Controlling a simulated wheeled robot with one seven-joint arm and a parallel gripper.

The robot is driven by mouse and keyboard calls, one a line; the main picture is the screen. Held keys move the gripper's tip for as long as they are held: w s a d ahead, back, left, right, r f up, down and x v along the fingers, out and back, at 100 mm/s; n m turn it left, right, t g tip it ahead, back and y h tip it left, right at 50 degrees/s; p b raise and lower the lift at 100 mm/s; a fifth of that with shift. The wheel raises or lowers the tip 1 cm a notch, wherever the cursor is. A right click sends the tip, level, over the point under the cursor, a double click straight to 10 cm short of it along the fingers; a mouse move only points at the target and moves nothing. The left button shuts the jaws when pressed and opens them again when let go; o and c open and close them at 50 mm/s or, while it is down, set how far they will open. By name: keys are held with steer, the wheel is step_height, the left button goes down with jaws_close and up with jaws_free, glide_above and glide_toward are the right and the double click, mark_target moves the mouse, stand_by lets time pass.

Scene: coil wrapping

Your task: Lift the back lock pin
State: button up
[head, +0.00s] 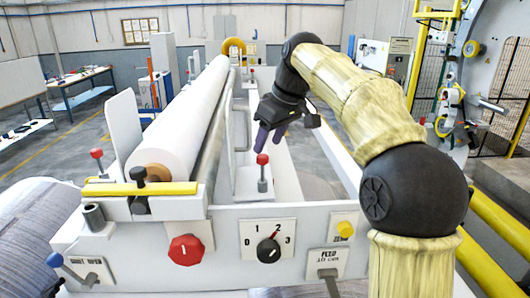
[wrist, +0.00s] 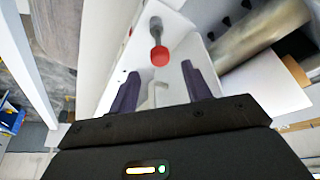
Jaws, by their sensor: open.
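My gripper (head: 270,138) hangs over the white machine frame, right of the white roll. Its two purple fingers are apart and empty in the wrist view (wrist: 160,86). A red-knobbed lever (head: 262,172) stands upright on a white box just below the fingers. In the wrist view, a red-knobbed lever (wrist: 159,52) lies beyond the fingertips, apart from them. A black-headed pin (head: 138,176) stands at the near end of the roll, by a yellow bar. The far end of the roll shows a yellow ring (head: 233,47); I cannot make out a back lock pin there.
The long white roll (head: 185,125) runs away from me. The front panel (head: 235,245) carries a red knob, a rotary dial and a yellow button. Another red-knobbed lever (head: 97,158) stands at left. Yellow rails (head: 490,270) lie at right.

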mark_target(263, 156)
steer(key=shift+p+x, duration=0.3)
steer(key=shift+x, duration=1.9)
steer(key=shift+c, duration=0.4)
